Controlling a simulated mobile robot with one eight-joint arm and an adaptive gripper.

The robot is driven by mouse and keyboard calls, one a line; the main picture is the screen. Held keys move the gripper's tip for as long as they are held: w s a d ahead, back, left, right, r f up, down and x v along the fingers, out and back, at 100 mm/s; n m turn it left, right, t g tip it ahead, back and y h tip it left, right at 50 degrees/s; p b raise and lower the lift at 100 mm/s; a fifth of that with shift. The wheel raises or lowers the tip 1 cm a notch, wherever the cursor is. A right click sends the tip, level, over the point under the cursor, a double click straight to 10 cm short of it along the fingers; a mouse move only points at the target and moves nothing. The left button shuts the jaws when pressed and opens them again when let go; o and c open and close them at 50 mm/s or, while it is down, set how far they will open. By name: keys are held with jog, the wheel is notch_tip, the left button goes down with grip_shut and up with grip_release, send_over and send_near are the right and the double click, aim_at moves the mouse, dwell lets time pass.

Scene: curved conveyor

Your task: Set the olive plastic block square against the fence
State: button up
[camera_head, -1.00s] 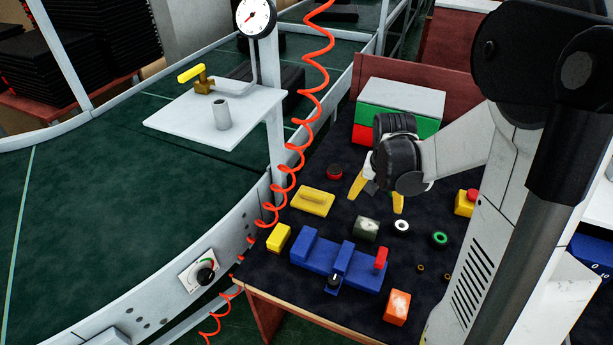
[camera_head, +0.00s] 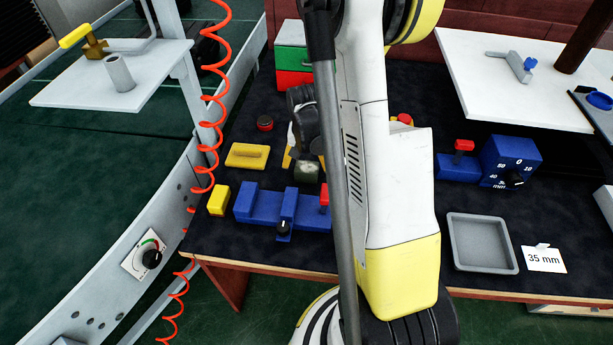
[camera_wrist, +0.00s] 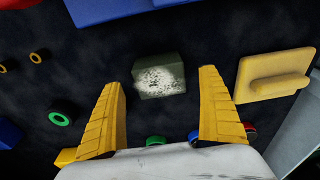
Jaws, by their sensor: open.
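The olive block (camera_head: 306,172) is a dull dark green block with a speckled pale patch. It lies on the dark bench top behind the blue fixture, partly hidden by my arm in the head view. In the wrist view the block (camera_wrist: 160,77) lies between my gripper's (camera_wrist: 160,82) spread yellow fingers, with a gap on each side. My gripper is open and empty; whether its tips are level with the block is unclear. The blue fixture (camera_head: 262,207) has raised blocks and a red-handled lever; which part is the fence I cannot tell.
A yellow handled block (camera_head: 247,156) and a plain yellow block (camera_head: 219,199) lie left. A red button (camera_head: 265,123) is behind. Rings, including a green one (camera_wrist: 61,115), lie on the bench. A grey tray (camera_head: 482,243) and blue dial unit (camera_head: 509,161) stand right. A coiled red hose (camera_head: 205,145) hangs left.

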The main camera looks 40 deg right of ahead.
jog(key=shift+w+f, duration=0.1)
jog(key=shift+f, duration=0.6)
jog(key=shift+r, duration=0.1)
jog(key=c, duration=1.4)
jog(key=shift+c, duration=0.2)
jog(key=shift+r, duration=0.15)
